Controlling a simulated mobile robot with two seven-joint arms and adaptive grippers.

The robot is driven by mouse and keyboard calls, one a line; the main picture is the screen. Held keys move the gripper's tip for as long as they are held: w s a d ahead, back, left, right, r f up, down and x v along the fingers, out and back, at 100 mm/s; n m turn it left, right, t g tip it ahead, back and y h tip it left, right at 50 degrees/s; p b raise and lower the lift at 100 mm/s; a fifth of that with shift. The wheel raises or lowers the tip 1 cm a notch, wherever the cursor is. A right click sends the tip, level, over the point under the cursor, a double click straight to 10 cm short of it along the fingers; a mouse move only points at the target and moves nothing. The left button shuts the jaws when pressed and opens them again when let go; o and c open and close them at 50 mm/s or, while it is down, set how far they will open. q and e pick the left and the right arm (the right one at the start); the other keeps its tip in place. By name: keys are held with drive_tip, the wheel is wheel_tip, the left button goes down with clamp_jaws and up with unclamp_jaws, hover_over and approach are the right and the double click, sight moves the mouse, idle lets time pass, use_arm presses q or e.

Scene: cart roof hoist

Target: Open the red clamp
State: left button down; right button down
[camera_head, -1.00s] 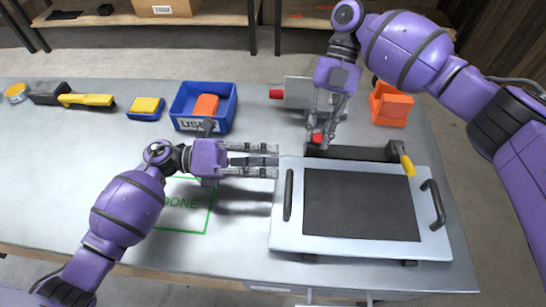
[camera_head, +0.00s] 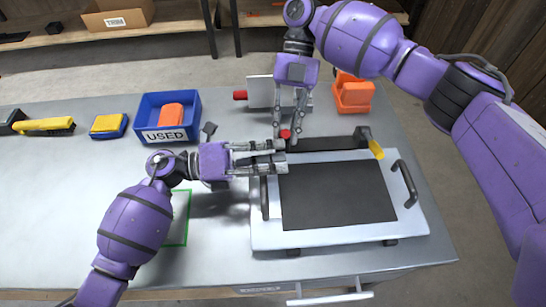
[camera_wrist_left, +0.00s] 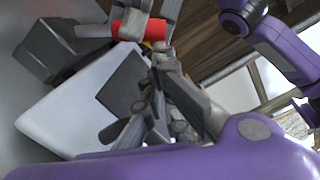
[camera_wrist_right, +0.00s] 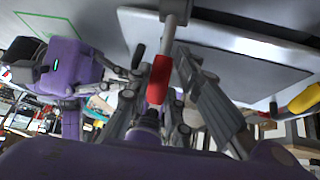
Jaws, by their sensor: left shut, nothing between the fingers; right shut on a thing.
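The red clamp shows as a red handle (camera_head: 285,134) at the left end of the dark bar behind a framed panel. My right gripper (camera_head: 288,138) points down and is shut on this red handle. The red handle (camera_wrist_right: 159,80) sits between its fingers in the right wrist view, joined to a grey rod. The left wrist view also shows the red handle (camera_wrist_left: 138,28). My left gripper (camera_head: 284,157) is shut and empty, close in front of the red handle, above the panel's back left corner. The clamp's base is partly hidden by the fingers.
The silver panel (camera_head: 412,222) has a dark middle and black handles. A yellow handle (camera_head: 375,149) stands at the bar's right end. A blue bin (camera_head: 166,136) holds an orange block. An orange object (camera_head: 353,93) and a grey block with a red knob (camera_head: 240,95) stand behind.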

use_arm(q)
drive_tip(key=shift+w+r, duration=0.4)
drive_tip(key=shift+w, duration=0.05)
use_arm(e)
drive_tip(key=shift+a, duration=0.1)
drive_tip(key=c, duration=1.7)
unclamp_jaws()
drive_tip(key=shift+c, duration=0.2)
drive_tip(key=shift+o, duration=0.8)
drive_tip(key=shift+f, duration=0.1)
use_arm(q)
drive_tip(key=shift+f, duration=0.1)
